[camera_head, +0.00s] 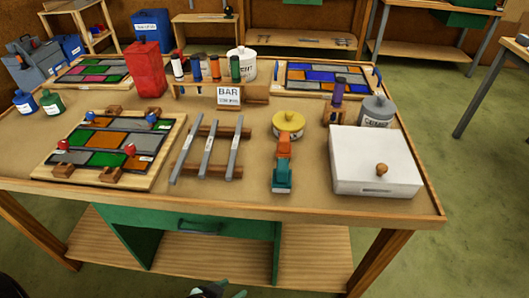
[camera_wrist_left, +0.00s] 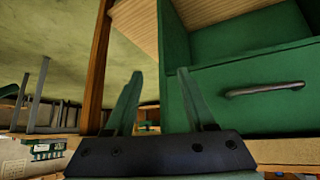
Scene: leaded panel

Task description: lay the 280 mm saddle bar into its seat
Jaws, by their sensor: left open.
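Three grey bars (camera_head: 208,157) lie side by side across a wooden rack (camera_head: 216,131) in the middle of the bench. Their lengths are not legible, so I cannot tell which is 280 mm. A leaded panel (camera_head: 105,138) with green, grey and brown panes lies left of them on a wooden board, with wooden blocks at its edges. I cannot make out which part is the bar's seat. My left gripper (camera_head: 228,289) is low in front of the bench, far from the bars. In the left wrist view its fingers (camera_wrist_left: 160,76) are apart and empty. My right gripper does not show.
A white box with a knob (camera_head: 372,160), an orange-and-teal tool (camera_head: 282,165) and a yellow-topped tin (camera_head: 288,124) stand right of the bars. A "BAR" sign (camera_head: 229,96) stands behind them. A green drawer (camera_wrist_left: 255,100) is close to my left gripper.

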